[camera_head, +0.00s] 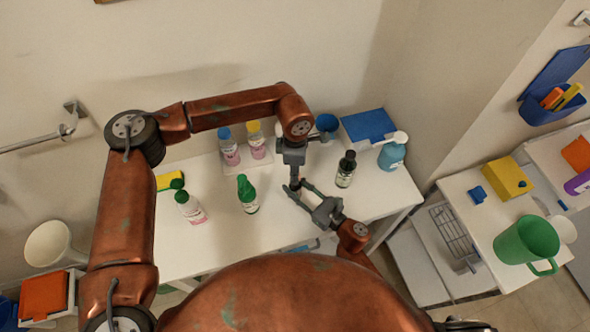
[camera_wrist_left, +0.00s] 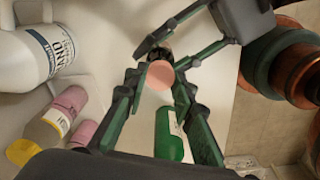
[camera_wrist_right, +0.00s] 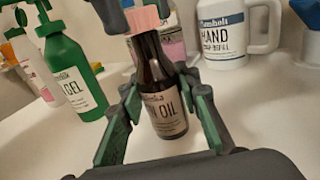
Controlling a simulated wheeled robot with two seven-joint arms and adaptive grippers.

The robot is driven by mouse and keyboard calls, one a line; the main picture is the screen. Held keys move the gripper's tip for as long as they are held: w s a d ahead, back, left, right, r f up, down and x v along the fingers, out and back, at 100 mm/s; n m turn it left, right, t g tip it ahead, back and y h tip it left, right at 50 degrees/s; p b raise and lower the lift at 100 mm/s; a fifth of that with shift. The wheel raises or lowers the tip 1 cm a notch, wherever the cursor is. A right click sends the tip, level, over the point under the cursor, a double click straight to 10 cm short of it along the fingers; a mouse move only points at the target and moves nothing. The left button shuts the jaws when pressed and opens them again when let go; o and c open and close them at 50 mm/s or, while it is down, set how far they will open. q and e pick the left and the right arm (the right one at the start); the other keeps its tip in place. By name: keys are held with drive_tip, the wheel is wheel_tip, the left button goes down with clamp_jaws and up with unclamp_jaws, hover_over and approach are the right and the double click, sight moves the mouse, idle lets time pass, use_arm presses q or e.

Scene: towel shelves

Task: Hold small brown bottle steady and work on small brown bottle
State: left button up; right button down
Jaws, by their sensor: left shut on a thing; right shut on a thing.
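The small brown bottle (camera_wrist_right: 158,80) stands upright in the right wrist view, dark, with a pale label ending in "OIL" and a pink cap (camera_wrist_right: 144,18). My right gripper (camera_wrist_right: 160,95) is shut around its body. My left gripper (camera_wrist_left: 160,78) is shut on the cap from above; the cap (camera_wrist_left: 160,74) shows as a round pink disc between its fingers in the left wrist view. In the head view my left gripper (camera_head: 294,182) and right gripper (camera_head: 302,193) meet over the white table, and the bottle is mostly hidden between them.
A dark bottle (camera_head: 346,169) stands just right of the grippers, and a green-capped bottle (camera_head: 247,194) to the left. A white jug (camera_wrist_right: 235,35) is behind. A blue box (camera_head: 368,126) and blue pump bottle (camera_head: 392,152) stand at the back right. The table's front left (camera_head: 205,250) is clear.

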use_arm(q)
drive_tip(key=shift+f, duration=0.7)
idle(0.6)
drive_tip(key=m, duration=0.6)
drive_tip(key=shift+w, duration=0.1)
drive_tip(key=m, duration=1.6)
drive_tip(key=shift+d, duration=0.1)
drive_tip(key=m, duration=0.7)
